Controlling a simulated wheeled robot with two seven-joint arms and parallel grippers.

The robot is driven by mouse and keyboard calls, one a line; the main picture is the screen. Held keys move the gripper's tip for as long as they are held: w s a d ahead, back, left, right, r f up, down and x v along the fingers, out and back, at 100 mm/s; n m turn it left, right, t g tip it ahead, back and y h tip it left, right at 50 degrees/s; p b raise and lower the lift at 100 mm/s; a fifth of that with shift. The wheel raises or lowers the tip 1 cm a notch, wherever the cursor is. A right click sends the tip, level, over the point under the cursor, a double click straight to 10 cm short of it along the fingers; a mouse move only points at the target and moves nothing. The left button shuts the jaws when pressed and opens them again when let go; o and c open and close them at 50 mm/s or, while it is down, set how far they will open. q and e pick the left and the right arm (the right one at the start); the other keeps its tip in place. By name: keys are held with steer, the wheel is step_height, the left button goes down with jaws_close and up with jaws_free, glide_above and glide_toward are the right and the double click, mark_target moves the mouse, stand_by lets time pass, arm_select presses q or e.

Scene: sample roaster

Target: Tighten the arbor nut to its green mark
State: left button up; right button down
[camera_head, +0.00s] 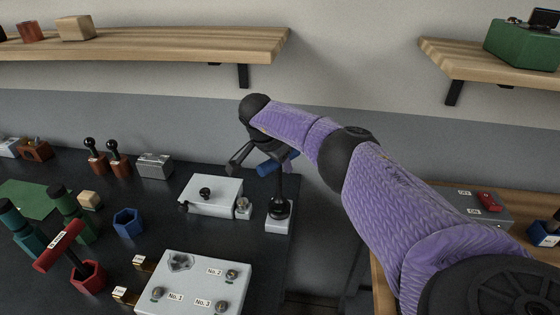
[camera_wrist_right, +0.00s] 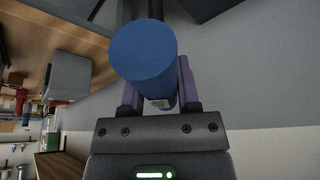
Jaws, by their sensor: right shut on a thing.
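My right gripper (camera_head: 281,160) is shut on a blue cylindrical handle (camera_head: 268,167). In the wrist view the handle (camera_wrist_right: 143,52) sits between my two purple fingers (camera_wrist_right: 157,92), its round end toward the camera. A dark shaft runs down from the handle to a black round part (camera_head: 279,208) on a small pale block (camera_head: 278,224) at the table's right edge. The arbor nut and its green mark cannot be made out; the tool's lower end may hide the nut. My left gripper is not in view.
A pale box with a black knob (camera_head: 211,196) and a small metal part (camera_head: 243,208) stand just left of the block. A numbered panel (camera_head: 196,285) lies in front. A red-handled tool (camera_head: 59,245) stands at left. Shelves (camera_head: 170,46) hang above.

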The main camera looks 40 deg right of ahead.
steer(key=shift+n+t, duration=0.3)
steer(key=shift+n, duration=0.4)
steer(key=shift+r+p, duration=0.5)
steer(key=shift+r, duration=0.1)
step_height(320, 180, up, 2)
steer(key=shift+r+p, duration=0.2)
steer(key=shift+p, duration=0.8)
steer(key=shift+f, duration=0.1)
